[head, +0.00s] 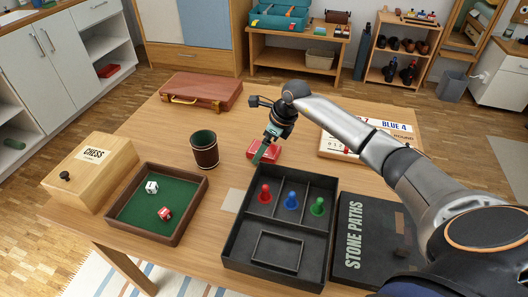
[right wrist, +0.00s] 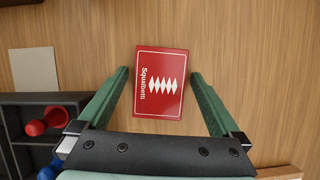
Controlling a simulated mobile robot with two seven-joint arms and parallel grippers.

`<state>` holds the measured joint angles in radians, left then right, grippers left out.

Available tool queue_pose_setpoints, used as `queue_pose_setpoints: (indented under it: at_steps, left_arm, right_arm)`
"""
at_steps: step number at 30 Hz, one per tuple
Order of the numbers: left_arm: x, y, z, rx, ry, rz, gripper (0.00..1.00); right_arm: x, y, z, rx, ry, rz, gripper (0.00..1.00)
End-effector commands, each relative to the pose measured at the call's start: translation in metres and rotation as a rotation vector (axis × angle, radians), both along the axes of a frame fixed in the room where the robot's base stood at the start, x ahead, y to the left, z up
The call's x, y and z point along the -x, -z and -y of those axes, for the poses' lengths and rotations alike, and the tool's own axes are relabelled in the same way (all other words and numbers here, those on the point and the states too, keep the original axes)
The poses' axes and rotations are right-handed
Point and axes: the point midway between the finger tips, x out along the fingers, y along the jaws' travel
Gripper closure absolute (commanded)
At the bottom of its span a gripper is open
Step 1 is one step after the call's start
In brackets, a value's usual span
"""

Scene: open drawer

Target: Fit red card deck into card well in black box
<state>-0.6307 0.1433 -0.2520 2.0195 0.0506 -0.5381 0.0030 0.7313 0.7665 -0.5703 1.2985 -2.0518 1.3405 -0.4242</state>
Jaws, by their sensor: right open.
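The red card deck (head: 265,150) lies flat on the table just behind the black box (head: 232,247). In the right wrist view the deck (right wrist: 161,83) shows its "Squabetti" face, between and beyond my open fingers. My right gripper (right wrist: 160,95) is open and empty above the deck; in the head view the gripper (head: 264,155) partly covers it. The black box holds a red pawn (head: 265,194), a blue pawn (head: 291,201) and a green pawn (head: 317,206) in separate compartments. The raised-rim card well (head: 278,250) in its front part is empty. My left gripper is not in view.
A black "STONE PATHS" lid (head: 370,235) lies right of the box. A green-lined dice tray (head: 160,203), brown cup (head: 205,150), chess box (head: 90,172) and red case (head: 202,92) stand left. A scoreboard (head: 365,140) is at right.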

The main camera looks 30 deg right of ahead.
Motion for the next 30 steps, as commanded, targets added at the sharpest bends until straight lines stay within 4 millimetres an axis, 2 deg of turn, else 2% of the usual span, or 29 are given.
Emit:
queue_pose_setpoints:
  at_steps: [11, 30]
  left_arm:
    - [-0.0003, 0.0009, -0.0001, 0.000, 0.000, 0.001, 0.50]
    - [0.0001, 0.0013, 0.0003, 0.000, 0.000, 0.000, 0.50]
  right_arm:
    - [0.0001, 0.0017, 0.0003, 0.000, 0.001, 0.000, 0.00]
    - [0.0000, 0.0017, 0.0003, 0.000, 0.000, 0.000, 0.71]
